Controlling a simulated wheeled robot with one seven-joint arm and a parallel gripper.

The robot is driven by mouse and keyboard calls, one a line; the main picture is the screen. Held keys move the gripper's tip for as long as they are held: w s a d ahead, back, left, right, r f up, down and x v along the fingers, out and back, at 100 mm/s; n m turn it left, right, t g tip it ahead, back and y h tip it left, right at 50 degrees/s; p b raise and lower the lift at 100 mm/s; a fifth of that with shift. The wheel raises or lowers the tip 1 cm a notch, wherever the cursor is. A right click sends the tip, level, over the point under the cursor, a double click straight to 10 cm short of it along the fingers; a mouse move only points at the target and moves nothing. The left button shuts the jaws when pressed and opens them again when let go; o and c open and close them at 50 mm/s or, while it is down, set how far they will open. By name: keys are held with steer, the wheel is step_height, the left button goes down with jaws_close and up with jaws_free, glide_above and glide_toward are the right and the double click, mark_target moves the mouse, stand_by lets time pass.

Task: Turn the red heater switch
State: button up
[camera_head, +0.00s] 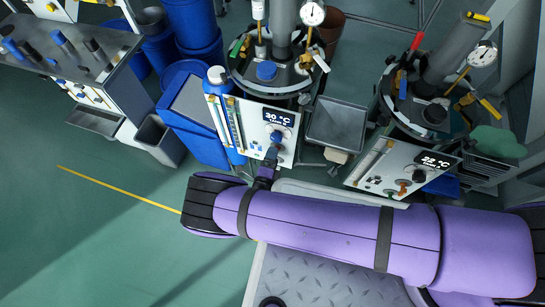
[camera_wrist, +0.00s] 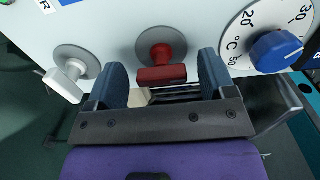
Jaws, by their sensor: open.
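The red heater switch (camera_wrist: 162,66) sits on the white panel in the wrist view, a red handle on a round metal plate. Its handle lies crosswise, level in the picture. My gripper (camera_wrist: 161,73) is open, with one blue-padded finger on each side of the switch handle. Gaps show between the handle and both pads, and I cannot tell the depth exactly. In the head view my gripper (camera_head: 266,172) is at the lower part of the left panel (camera_head: 248,115), whose display reads about 30 °C. The red switch cannot be made out there.
A white switch (camera_wrist: 68,80) is just left of the left finger. A blue dial (camera_wrist: 275,51) with a temperature scale is close to the right finger. A second panel unit (camera_head: 400,170) stands to the right. Blue barrels (camera_head: 195,30) and a bench (camera_head: 75,55) are at the left.

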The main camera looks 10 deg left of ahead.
steer(key=s, duration=1)
steer(key=shift+s+a, duration=0.4)
steer(key=shift+a, duration=0.05)
